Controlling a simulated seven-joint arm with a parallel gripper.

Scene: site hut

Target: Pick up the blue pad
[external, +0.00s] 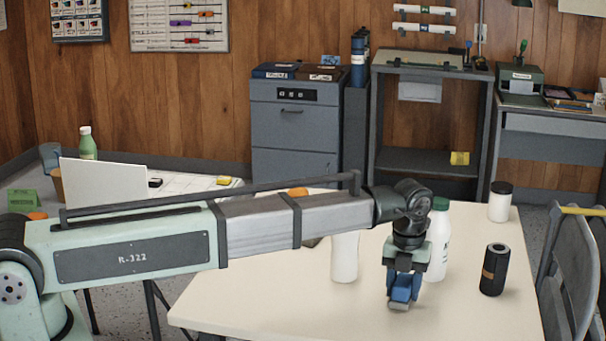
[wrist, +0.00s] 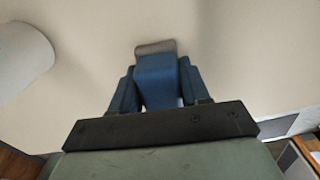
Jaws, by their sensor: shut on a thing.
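The blue pad (wrist: 157,78) is a blue block with a grey end, seen in the wrist view between the two blue fingers of my gripper (wrist: 155,92). My gripper is shut on it, with a finger against each side. In the external view my gripper (external: 403,284) points down over the cream table (external: 260,305), and the pad (external: 400,294) shows low between the fingers, its grey end at the bottom. I cannot tell whether the pad touches the table. The fingers hide part of its sides.
A white cylinder (external: 344,262) stands left of my gripper and a white bottle (external: 439,240) close behind it to the right. A black can (external: 494,268) and a black-lidded white jar (external: 500,202) stand farther right. The front of the table is clear.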

